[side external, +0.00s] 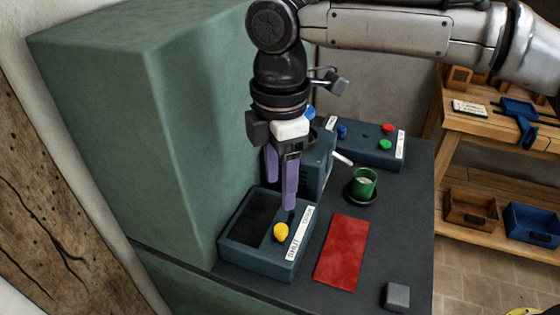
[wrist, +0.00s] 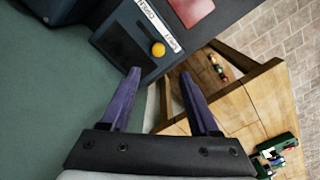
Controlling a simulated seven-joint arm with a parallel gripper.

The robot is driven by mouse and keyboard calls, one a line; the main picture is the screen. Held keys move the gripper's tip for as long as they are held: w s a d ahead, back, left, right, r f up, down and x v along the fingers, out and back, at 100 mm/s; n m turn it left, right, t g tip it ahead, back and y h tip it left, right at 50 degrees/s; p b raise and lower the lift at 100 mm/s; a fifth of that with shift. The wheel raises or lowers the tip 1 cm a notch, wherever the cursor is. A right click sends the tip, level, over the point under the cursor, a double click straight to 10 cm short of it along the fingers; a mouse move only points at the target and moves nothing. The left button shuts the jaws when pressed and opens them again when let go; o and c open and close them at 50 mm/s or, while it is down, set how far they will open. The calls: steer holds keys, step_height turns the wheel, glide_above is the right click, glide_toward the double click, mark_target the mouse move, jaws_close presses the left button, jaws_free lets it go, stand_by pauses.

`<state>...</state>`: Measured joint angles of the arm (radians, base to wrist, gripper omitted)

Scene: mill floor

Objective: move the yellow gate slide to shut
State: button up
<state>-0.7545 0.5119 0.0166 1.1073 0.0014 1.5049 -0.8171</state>
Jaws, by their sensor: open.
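The yellow knob (side external: 281,231) of the gate slide stands on a dark blue-grey box (side external: 258,264) beside a white strip labelled OPEN and SHUT. It also shows in the wrist view (wrist: 158,49), nearer the SHUT word than the OPEN word. Whether it is at the end of its travel I cannot tell. My gripper (side external: 281,196), with two purple fingers, points down above the box. In the wrist view my gripper (wrist: 160,72) is open and empty, and the knob appears just beyond the gap between the fingertips, apart from them.
A tall green housing (side external: 130,110) stands left of the box. A red plate (side external: 342,250), a green cup (side external: 364,182) and a small grey block (side external: 397,296) are on the dark top. Behind are a panel with coloured buttons (side external: 375,150) and a wooden bench (side external: 490,125).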

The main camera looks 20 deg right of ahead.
step_height(320, 180, up, 3)
steer(key=shift+r, duration=0.1)
stand_by(0.6)
steer(key=s+d+r+m+t, duration=0.1)
steer(key=d+r+m, duration=0.1)
steer(key=d+r, duration=0.35)
steer(key=s+d+r+m+t+y, duration=0.1)
steer(key=s+d+r+m, duration=0.1)
steer(key=d, duration=0.7)
steer(key=s+d+r+m+t, duration=0.1)
steer(key=d+r+m, duration=0.15)
steer(key=d, duration=0.55)
steer(key=s+d+f+m+t, duration=0.1)
steer(key=s+d+f+m, duration=0.3)
steer(key=s+d, duration=0.25)
steer(key=s+d+f+m+t, duration=0.1)
steer(key=s+d+f+m, duration=0.2)
steer(key=s+d+f, duration=0.35)
steer(key=s+a+f+m+h, duration=0.1)
steer(key=s+f+m, duration=0.2)
steer(key=f+m, duration=0.1)
steer(key=shift+f+t, duration=0.3)
steer(key=shift+f, duration=0.25)
